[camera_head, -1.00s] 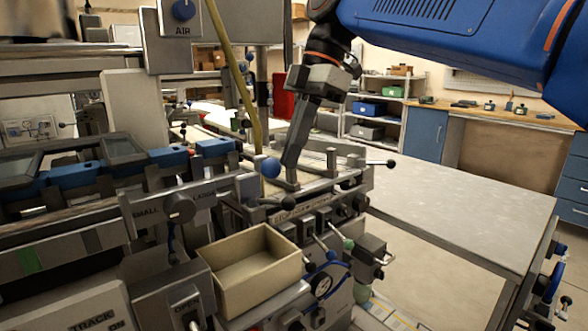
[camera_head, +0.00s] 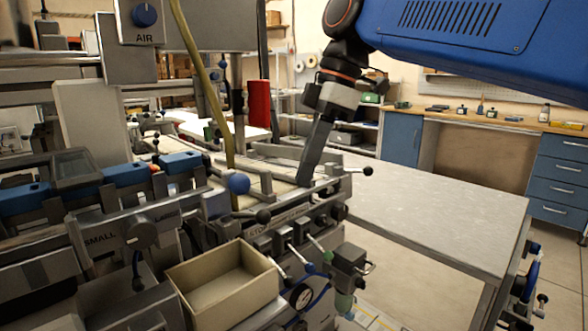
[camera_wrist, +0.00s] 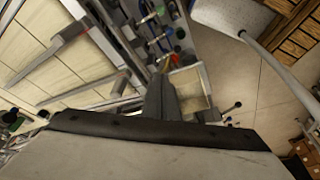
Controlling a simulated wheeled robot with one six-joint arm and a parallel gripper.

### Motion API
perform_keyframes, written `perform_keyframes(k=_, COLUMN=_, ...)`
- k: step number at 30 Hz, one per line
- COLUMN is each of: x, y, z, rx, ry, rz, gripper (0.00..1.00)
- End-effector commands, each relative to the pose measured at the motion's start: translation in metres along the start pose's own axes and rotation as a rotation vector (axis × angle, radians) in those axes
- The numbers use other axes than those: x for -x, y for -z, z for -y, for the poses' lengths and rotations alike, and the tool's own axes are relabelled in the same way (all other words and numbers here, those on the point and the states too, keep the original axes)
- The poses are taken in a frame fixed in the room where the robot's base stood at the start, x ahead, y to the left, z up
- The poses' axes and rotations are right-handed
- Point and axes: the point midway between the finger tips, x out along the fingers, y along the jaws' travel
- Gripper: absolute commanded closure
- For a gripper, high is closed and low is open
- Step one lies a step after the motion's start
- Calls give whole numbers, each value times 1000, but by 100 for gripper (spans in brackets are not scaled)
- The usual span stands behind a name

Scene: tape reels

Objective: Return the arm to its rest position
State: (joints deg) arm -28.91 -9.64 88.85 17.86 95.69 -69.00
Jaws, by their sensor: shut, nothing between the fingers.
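My gripper (camera_head: 306,182) is at the lower end of my blue and black arm, pointing down with its fingers together. It holds nothing. It is over the right end of the machine's bed, near the lever with a black knob; whether it touches the machine I cannot tell. In the wrist view my gripper (camera_wrist: 161,98) shows as a dark closed pair of fingers at the middle, over the machine's edge. The open beige bin (camera_head: 222,292) at the machine's front looks empty. It also shows in the wrist view (camera_wrist: 187,76).
A grey table (camera_head: 430,210) with clear top stands to the right. Blue cabinets (camera_head: 560,180) and a wooden bench (camera_head: 450,112) stand at the back.

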Motion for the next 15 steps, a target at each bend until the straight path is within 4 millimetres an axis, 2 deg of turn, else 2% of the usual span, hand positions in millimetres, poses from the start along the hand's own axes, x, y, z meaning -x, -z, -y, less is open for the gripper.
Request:
perform_keyframes(k=1, x=-5, y=-23, z=7, rx=-93, ry=-30, rz=6, gripper=100)
perform_keyframes(k=3, x=-16, y=-51, z=13, rx=-228, ry=-76, rz=15, gripper=100)
perform_keyframes(k=8, x=-42, y=-115, z=34, rx=-529, ry=-181, rz=25, gripper=100)
perform_keyframes(k=15, x=-94, y=-206, z=77, rx=-957, ry=-344, rz=16, gripper=100)
